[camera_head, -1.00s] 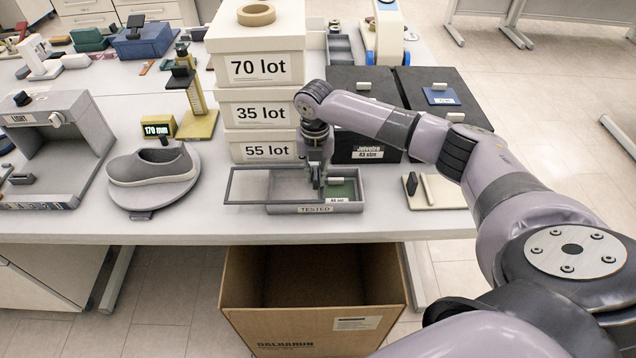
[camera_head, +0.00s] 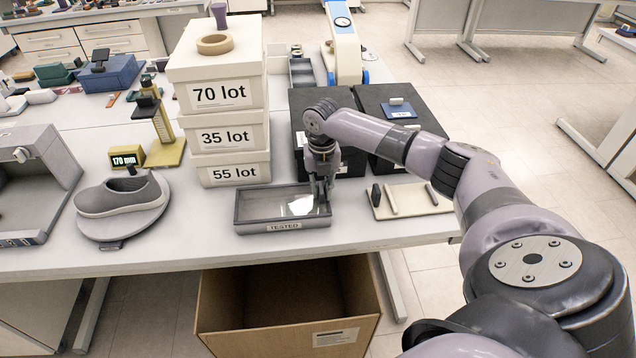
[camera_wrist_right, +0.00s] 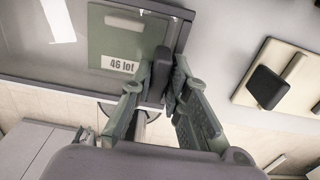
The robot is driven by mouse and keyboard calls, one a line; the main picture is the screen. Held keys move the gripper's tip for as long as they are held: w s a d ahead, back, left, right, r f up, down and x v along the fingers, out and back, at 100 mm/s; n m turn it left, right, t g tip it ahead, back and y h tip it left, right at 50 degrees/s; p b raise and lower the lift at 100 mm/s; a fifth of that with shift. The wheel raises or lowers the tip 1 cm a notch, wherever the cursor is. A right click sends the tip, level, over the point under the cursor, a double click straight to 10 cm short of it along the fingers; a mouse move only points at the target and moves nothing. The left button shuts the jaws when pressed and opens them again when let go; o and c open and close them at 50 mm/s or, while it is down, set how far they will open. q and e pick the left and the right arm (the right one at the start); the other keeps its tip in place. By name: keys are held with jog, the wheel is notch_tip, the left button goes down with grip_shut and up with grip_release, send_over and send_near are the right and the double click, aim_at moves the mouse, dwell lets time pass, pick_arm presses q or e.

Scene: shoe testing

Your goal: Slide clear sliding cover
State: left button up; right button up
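The grey tray labelled TESTED (camera_head: 248,228) stands near the table's front edge. The clear sliding cover (camera_head: 265,204) lies over it, in line with the tray's frame, with a bright reflection on it. Through the cover in the right wrist view, a green piece labelled 46 lot (camera_wrist_right: 118,42) shows inside the tray. My right gripper (camera_head: 322,196) is at the tray's right end. In the right wrist view its fingers (camera_wrist_right: 163,85) are closed about a dark upright handle (camera_wrist_right: 160,72) at the cover's edge. My left gripper is not in view.
A beige board (camera_head: 412,205) with small bars lies just right of the tray. Stacked lot boxes (camera_head: 233,172) and black boxes (camera_head: 350,160) stand behind. A shoe on a round stand (camera_head: 122,196) is to the left. An open cardboard box (camera_head: 285,315) is below the table edge.

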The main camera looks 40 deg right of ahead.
jog(key=o, duration=0.4)
jog(key=shift+s+d, duration=0.2)
jog(key=shift+d, duration=0.1)
jog(key=shift+w+a, duration=0.1)
jog(key=shift+a, duration=0.05)
jog(key=shift+r, duration=0.1)
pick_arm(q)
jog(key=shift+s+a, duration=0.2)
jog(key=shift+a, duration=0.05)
pick_arm(e)
notch_tip(320, 180, up, 12)
